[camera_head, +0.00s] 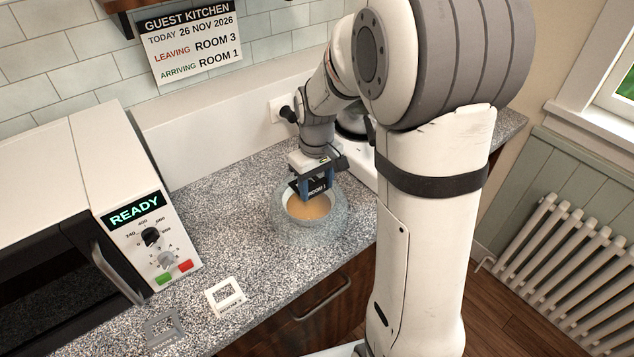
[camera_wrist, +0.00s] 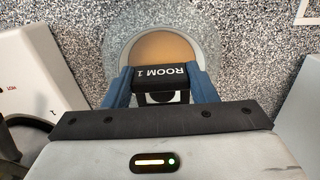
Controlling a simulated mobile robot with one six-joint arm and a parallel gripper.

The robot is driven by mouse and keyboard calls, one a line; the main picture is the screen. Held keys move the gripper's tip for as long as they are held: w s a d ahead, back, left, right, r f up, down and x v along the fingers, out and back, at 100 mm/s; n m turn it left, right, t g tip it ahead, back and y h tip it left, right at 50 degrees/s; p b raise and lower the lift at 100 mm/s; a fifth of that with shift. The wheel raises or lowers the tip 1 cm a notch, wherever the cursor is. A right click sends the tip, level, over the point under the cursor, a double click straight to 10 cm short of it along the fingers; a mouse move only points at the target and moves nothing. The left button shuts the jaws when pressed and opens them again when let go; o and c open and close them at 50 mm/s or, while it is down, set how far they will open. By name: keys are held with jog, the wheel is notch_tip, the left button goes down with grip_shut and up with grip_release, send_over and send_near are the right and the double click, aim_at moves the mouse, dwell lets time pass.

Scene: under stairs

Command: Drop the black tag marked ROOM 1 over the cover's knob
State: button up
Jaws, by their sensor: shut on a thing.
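My gripper (camera_head: 315,186) is shut on the black tag (camera_wrist: 160,74), whose white ROOM 1 lettering reads upside down in the wrist view. The blue fingers (camera_wrist: 161,88) grip it from both sides. The tag is held above a pale bowl (camera_head: 288,213) of orange-brown food on the counter. A clear, see-through cover (camera_head: 281,226) appears to surround the bowl. Its knob is not clearly visible behind the tag and gripper. A dark round shape shows just below the lettering in the wrist view; I cannot tell whether it is the knob or part of the tag.
A microwave (camera_head: 62,180) with a READY display stands at the left. A white printed square (camera_head: 226,297) and a grey one (camera_head: 163,330) lie on the speckled counter (camera_head: 225,225). A wall sign (camera_head: 192,42) lists ROOM 3 as leaving and ROOM 1 as arriving.

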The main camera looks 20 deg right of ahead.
aim_at(316, 183)
jog(key=o, duration=1.6)
jog(key=shift+r, duration=0.1)
jog(key=shift+r+p, duration=2.5)
jog(key=shift+r, duration=0.95)
jog(key=s+r+m+t+b, duration=0.1)
jog(key=s, duration=0.5)
jog(key=s+r+m+t+b, duration=0.1)
jog(key=s+b, duration=0.1)
jog(key=s, duration=0.4)
jog(key=s+r+m+t+b, duration=0.1)
jog(key=s+m, duration=0.1)
jog(key=s, duration=0.4)
jog(key=shift+s+r+b, duration=0.1)
jog(key=shift+r+b, duration=0.25)
jog(key=shift+b, duration=0.05)
